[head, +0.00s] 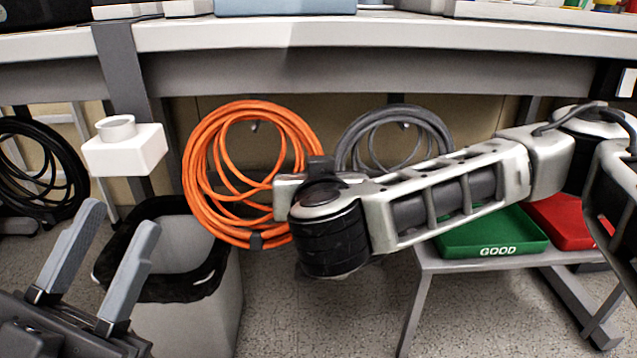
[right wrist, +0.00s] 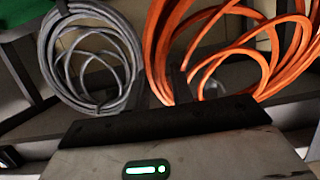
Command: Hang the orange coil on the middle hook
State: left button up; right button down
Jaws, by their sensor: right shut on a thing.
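The orange coil (head: 208,140) hangs upright below the desk at the centre of the head view. It fills the upper right of the right wrist view (right wrist: 160,45). A small hook (head: 254,126) shows through the coil's opening, below its top strands; I cannot tell whether the coil touches it. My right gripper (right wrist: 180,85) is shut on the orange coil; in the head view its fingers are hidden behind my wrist. My left gripper (head: 119,217) is open and empty at the lower left, in front of the bin.
A grey coil (head: 350,142) hangs on the right, near another hook (head: 404,125). A black coil (head: 70,165) hangs at far left. A lined bin (head: 205,310) stands below. A green tray (head: 490,236) and red tray (head: 562,222) sit on a low bench. The desk edge (head: 400,38) runs above.

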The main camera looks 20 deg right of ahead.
jog(key=shift+w+d, duration=0.25)
jog(key=shift+w, duration=0.65)
jog(key=shift+w+d, duration=0.25)
jog(key=shift+w, duration=0.6)
jog(key=shift+w+d+f, duration=0.15)
jog(key=shift+w+f, duration=0.45)
jog(key=shift+f, duration=0.15)
